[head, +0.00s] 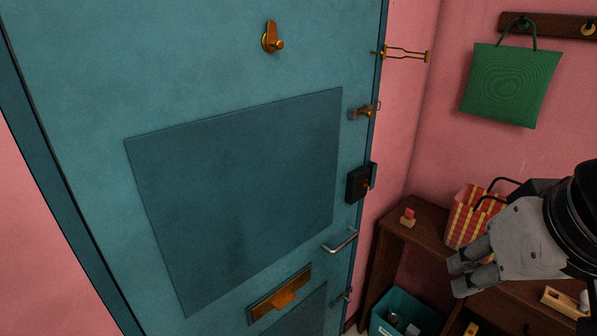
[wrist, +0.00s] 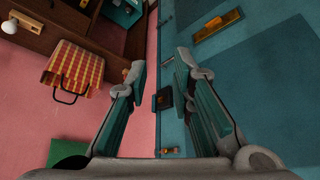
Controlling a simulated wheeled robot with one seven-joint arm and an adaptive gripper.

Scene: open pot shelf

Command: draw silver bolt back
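The teal door (head: 90,90) fills the left of the head view. A small silver-grey bolt (head: 342,298) sits low on its right edge, below the silver lever handle (head: 341,241); its exact position is too small to tell. A brass bolt (head: 362,113) sits higher on the same edge, above a black lock box (head: 359,184). My gripper (head: 457,274) is right of the door, in front of the shelf, apart from the bolts. The wrist view shows its fingers (wrist: 162,68) spread and empty, with the lock box (wrist: 163,100) beyond them.
A brown shelf (head: 425,228) stands right of the door, with a striped bag (head: 465,215), a small red-topped object (head: 407,217) and a teal bin (head: 385,325). A green bag (head: 510,85) hangs on the pink wall. A brass door guard (head: 405,54) sticks out at the door's upper edge.

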